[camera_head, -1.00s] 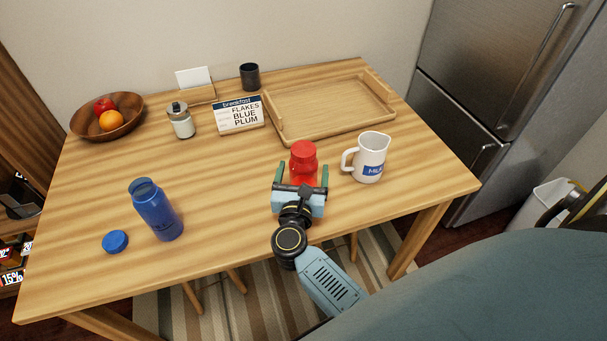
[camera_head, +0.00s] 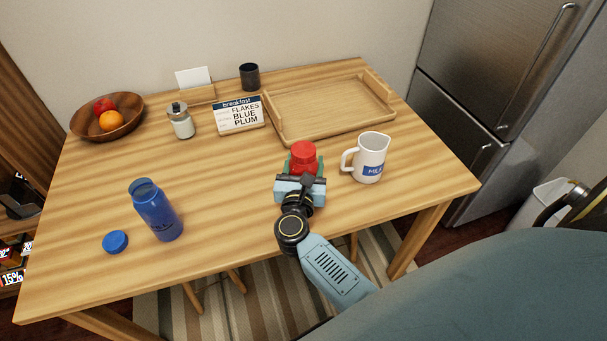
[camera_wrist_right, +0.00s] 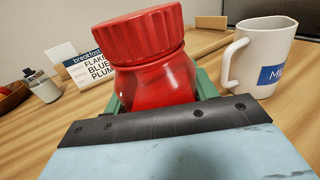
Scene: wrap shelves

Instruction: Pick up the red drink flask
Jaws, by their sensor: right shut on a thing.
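The red drink flask (camera_head: 303,155) stands upright near the table's front middle, left of the white jug. Its ribbed red cap and shoulder fill the middle of the right wrist view (camera_wrist_right: 150,60). My right gripper (camera_head: 302,172) is shut on the flask, with a green finger on each side of its body. The gripper hides the flask's lower part, so I cannot tell whether its base touches the table. My left gripper is not in view.
The white milk jug (camera_head: 369,158) stands close to the right of the flask. A wooden tray (camera_head: 276,127), a breakfast sign (camera_head: 238,115) and a glass jar (camera_head: 182,122) are behind. An open blue flask (camera_head: 158,212) and its blue cap (camera_head: 115,241) are at left.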

